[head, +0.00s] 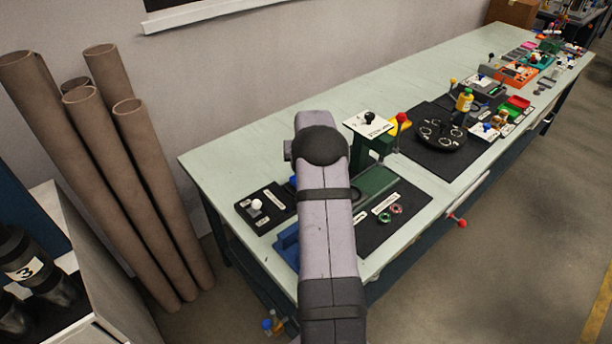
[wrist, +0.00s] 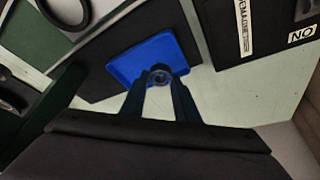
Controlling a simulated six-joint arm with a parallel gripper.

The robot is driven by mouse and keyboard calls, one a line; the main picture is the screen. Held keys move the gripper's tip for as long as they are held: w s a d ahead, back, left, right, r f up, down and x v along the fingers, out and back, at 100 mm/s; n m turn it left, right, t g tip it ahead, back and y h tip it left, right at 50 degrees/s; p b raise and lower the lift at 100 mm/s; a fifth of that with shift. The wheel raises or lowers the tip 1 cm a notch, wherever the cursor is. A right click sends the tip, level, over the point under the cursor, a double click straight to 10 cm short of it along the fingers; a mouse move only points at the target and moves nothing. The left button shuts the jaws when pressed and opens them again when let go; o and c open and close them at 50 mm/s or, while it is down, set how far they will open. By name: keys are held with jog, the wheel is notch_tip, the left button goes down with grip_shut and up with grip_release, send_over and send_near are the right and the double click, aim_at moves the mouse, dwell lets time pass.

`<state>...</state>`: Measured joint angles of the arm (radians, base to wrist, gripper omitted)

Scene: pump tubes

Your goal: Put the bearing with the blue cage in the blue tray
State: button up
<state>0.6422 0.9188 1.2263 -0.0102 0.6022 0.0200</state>
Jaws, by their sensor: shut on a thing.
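In the wrist view my gripper (wrist: 160,80) is shut on a small ring-shaped bearing (wrist: 160,75) with a blue cage and a dark outer ring. The blue tray (wrist: 135,58) lies beyond the bearing, which overlaps its near part in the picture; I cannot tell how high the bearing is above it. In the head view the blue tray (head: 287,238) shows at the left of my arm, near the bench's front edge. My arm hides the gripper and the held bearing there.
A red bearing (head: 397,209) and a green bearing (head: 384,217) lie on a dark mat to the right of my arm. A green press-like stand (head: 372,150) rises behind them. A black panel with a white knob (head: 256,204) lies left of the arm.

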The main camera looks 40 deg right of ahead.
jog(key=shift+f+p, duration=0.4)
jog(key=shift+f, duration=1.35)
jog(key=shift+f, duration=0.1)
jog(key=o, duration=0.8)
jog(key=shift+f, duration=0.1)
jog(key=shift+r, duration=0.35)
jog(key=b+v, duration=0.2)
jog(key=v, duration=0.9)
jog(key=shift+s+r, duration=0.15)
jog(key=shift+r, duration=0.2)
jog(key=shift+a, duration=0.15)
